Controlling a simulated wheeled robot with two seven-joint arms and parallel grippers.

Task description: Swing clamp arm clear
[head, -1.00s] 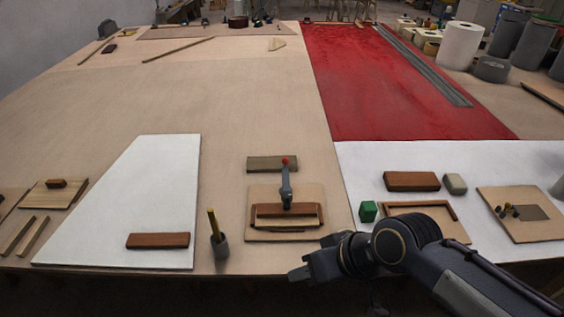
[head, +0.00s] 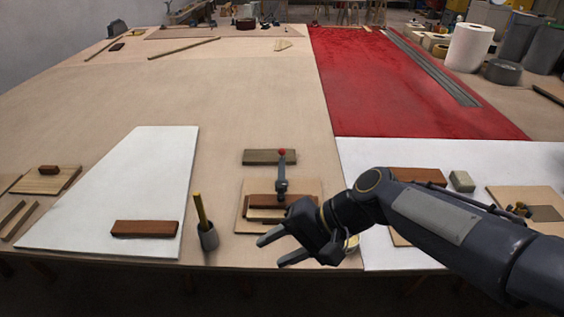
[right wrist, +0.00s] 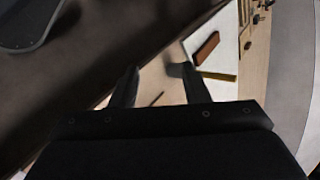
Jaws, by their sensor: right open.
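The clamp arm (head: 281,172) is a grey lever with a red knob (head: 282,152) at its far end. It stands over a wooden fixture (head: 243,215) with a reddish-brown block (head: 262,201) on a light board. The lever's grey base meets the block. My right gripper (head: 270,250) is open and empty, at the table's front edge just in front of the fixture; its wrist covers the board's right corner. In the right wrist view both fingers (right wrist: 153,85) show apart with nothing between them. My left gripper is not in view.
A brown block (head: 145,229) lies on the white panel (head: 130,185). My right forearm covers part of the right-hand white surface.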

